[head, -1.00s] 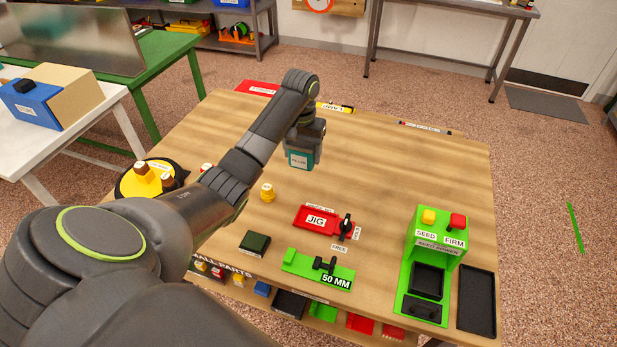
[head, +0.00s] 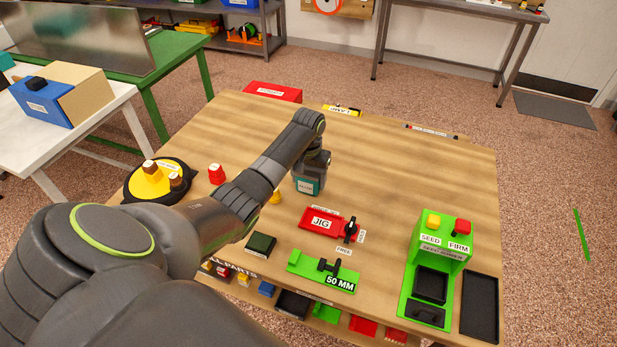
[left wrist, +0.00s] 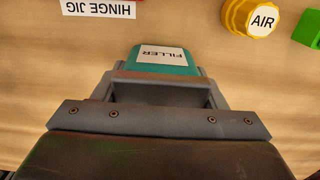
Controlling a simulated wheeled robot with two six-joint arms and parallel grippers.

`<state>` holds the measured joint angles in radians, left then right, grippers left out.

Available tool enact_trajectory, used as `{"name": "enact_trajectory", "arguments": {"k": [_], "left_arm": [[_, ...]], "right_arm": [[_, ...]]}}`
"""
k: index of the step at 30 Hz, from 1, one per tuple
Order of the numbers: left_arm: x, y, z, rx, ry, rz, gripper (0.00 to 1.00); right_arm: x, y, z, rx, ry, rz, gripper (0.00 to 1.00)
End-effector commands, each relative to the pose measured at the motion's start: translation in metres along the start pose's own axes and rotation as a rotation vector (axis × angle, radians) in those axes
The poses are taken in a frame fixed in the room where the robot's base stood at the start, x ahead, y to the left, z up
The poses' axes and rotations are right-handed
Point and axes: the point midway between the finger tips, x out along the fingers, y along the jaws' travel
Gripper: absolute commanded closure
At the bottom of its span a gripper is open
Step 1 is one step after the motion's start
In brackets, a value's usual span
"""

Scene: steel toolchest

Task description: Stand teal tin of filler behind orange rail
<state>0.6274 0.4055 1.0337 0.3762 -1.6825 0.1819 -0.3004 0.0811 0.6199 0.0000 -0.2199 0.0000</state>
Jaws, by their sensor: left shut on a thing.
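The teal tin of filler (head: 307,187) is held by my left gripper (head: 312,176) over the middle of the wooden table, behind the red jig. In the left wrist view the tin (left wrist: 163,58) sits between the fingers (left wrist: 160,78), with its white FILLER label facing the camera upside down. I cannot tell whether its base touches the table. I cannot make out an orange rail for certain in these views. My right gripper is not in view.
On the wooden table (head: 420,165) are a red jig (head: 312,222), a green 50 MM block (head: 305,266), a green SEED/FIRM stand (head: 445,240), a black tray (head: 480,303), a red cone (head: 216,174) and a yellow-black turntable (head: 150,190).

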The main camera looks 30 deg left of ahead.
Motion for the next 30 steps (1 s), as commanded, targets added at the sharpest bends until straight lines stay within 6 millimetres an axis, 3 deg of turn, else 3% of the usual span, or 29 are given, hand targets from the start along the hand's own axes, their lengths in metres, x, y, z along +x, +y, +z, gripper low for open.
{"name": "enact_trajectory", "arguments": {"k": [1, 6, 17, 30], "left_arm": [[0.001, 0.000, 0.000, 0.000, 0.000, 0.000, 0.32], [0.001, 0.000, 0.000, 0.000, -0.001, 0.000, 0.13], [-0.006, 0.000, 0.000, 0.000, 0.000, 0.000, 0.13], [-0.091, 0.000, -0.001, 0.000, 0.004, 0.000, 0.13]], "right_arm": [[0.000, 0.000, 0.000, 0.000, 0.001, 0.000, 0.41], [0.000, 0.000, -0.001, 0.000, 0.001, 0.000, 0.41], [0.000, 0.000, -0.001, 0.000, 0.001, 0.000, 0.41], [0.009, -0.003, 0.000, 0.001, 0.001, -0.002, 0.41]]}}
